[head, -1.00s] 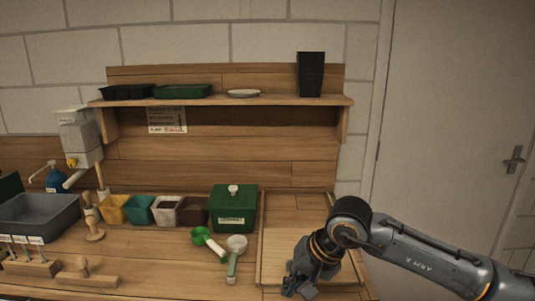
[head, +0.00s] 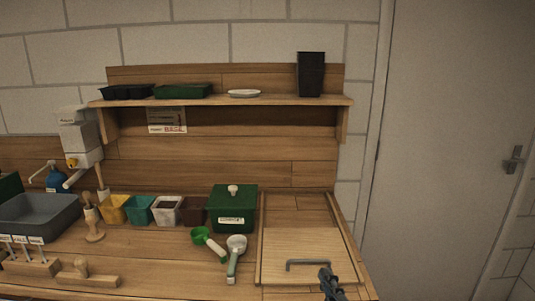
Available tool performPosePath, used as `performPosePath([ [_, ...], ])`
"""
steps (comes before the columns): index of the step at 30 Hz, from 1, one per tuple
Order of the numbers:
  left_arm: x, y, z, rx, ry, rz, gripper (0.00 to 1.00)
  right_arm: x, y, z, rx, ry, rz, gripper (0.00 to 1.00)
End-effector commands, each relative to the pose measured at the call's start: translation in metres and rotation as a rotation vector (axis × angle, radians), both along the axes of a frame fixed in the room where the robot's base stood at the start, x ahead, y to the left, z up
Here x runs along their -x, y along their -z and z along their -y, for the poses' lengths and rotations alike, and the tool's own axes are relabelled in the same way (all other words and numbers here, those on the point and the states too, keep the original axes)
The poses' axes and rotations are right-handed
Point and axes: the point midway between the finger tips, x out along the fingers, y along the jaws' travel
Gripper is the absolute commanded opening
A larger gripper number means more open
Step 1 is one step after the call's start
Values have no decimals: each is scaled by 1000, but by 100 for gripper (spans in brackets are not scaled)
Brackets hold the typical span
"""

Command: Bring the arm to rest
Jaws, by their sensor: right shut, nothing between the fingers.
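My right gripper (head: 328,276) shows at the bottom edge of the head view, in front of the pale wooden board with the grey handle. Its fingers are shut with nothing between them. Most of the right arm is out of the picture below. My left gripper is not in the head view.
A pale board (head: 300,248) with a grey bar handle (head: 307,263) lies at the bench's right end. A green lidded box (head: 233,211), a green scoop (head: 207,241) and a white scoop (head: 236,249) are left of it. Small coloured pots and a grey basin (head: 40,216) are farther left.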

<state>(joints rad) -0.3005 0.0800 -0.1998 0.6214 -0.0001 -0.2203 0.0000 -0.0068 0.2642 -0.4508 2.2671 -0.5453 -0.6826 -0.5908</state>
Motion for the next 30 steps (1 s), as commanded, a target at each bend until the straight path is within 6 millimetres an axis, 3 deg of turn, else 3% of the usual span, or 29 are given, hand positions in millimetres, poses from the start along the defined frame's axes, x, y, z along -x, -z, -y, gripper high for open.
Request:
performPosePath([
  [1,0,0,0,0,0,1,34,12,36,18,-117,57,-146,0],
  [3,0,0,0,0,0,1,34,33,81,39,-271,143,-335,0],
  [6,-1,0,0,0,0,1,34,73,138,60,-460,273,-578,0],
  [9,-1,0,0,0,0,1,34,116,179,72,-600,390,-769,0],
  [15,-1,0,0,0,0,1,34,191,226,82,-783,585,-1041,0],
  [21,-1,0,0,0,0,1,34,260,249,85,-899,762,-1248,0],
  [30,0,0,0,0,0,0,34,245,334,82,-884,782,-1284,0],
])
